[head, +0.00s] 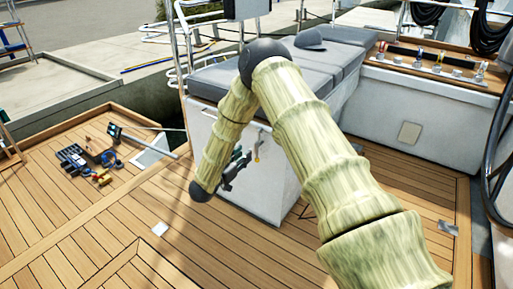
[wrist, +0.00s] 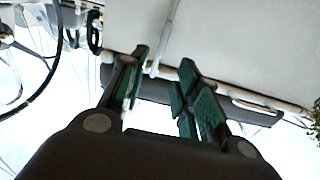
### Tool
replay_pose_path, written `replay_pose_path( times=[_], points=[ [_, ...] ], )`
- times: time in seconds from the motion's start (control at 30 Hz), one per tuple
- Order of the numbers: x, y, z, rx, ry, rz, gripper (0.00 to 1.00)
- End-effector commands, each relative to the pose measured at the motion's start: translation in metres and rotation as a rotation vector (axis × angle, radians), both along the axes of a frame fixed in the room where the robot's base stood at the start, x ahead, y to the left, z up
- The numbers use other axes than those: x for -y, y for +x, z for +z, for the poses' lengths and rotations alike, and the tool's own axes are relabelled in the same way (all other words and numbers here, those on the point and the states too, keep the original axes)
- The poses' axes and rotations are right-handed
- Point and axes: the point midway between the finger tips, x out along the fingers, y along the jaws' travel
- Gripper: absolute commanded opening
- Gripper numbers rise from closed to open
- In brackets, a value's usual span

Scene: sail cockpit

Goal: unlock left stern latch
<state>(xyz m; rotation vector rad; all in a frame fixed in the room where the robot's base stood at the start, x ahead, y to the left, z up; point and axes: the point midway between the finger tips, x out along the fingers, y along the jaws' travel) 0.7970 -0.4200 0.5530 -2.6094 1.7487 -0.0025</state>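My gripper (head: 236,168) is in front of the white end wall of the cushioned seat locker (head: 275,185) in the head view. A small yellowish fitting (head: 257,153) shows on that wall just right of the gripper; I cannot tell whether it is the latch. In the wrist view my gripper (wrist: 163,76) is open, its green-padded fingers apart. A thin pale rod (wrist: 159,45) runs down a white panel (wrist: 230,45) toward the gap between the fingertips. I cannot tell whether the fingers touch it. No latch can be clearly made out.
Grey cushions (head: 330,62) top the locker. A steering wheel (head: 497,165) stands at the right edge, and a panel with several winch-like fittings (head: 430,62) is at the back right. Loose tools (head: 90,160) lie on the deck at left. The wooden deck (head: 215,250) in front is mostly clear.

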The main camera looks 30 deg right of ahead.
Motion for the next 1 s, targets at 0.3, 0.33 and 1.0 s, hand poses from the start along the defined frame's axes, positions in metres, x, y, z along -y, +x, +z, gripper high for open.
replay_pose_path(
  times=[0.3,0.33,1.0],
  points=[
    [0.046,0.017,-0.002,0.000,0.000,-0.001,0.32],
    [0.050,0.020,-0.002,0.000,0.000,0.000,0.32],
    [0.092,0.038,0.000,-0.001,0.001,0.003,0.32]
  ],
)
